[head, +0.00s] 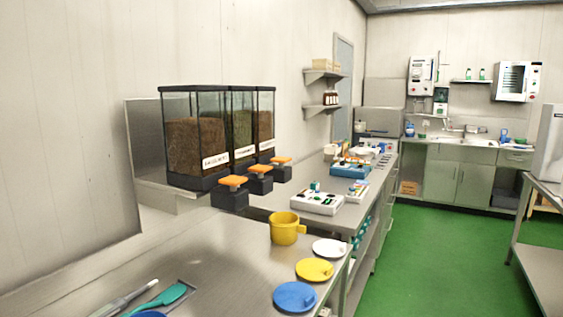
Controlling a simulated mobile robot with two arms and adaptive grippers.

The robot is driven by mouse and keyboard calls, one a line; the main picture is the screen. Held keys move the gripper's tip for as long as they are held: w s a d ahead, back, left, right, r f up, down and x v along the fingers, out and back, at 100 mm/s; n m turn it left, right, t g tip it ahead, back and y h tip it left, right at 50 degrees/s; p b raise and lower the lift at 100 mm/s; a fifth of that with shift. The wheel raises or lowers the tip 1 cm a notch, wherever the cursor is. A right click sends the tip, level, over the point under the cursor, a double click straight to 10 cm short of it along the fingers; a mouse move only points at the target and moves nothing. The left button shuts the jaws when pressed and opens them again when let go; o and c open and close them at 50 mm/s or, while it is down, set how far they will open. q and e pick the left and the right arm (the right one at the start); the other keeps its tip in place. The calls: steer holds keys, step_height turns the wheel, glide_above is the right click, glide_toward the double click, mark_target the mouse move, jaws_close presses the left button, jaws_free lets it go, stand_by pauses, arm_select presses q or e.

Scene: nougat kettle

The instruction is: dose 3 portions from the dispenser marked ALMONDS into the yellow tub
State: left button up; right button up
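Three clear dispensers with black frames hang together at the wall, each with an orange-topped black outlet. The nearest dispenser (197,145) holds brown contents, the middle one (243,130) greenish contents and the far one (265,125) brown contents. Each has a white label, too small to read with certainty, so I cannot tell which is marked ALMONDS. The yellow tub (284,229) stands upright on the steel counter, to the right of and below the outlets, with its handle to the right. Its inside is mostly hidden. Neither gripper shows.
White (329,248), yellow (314,269) and blue (295,297) lids lie along the counter's right edge. A teal scoop (160,299) lies front left. A white box (318,203) stands behind the tub. The green floor (430,260) is clear.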

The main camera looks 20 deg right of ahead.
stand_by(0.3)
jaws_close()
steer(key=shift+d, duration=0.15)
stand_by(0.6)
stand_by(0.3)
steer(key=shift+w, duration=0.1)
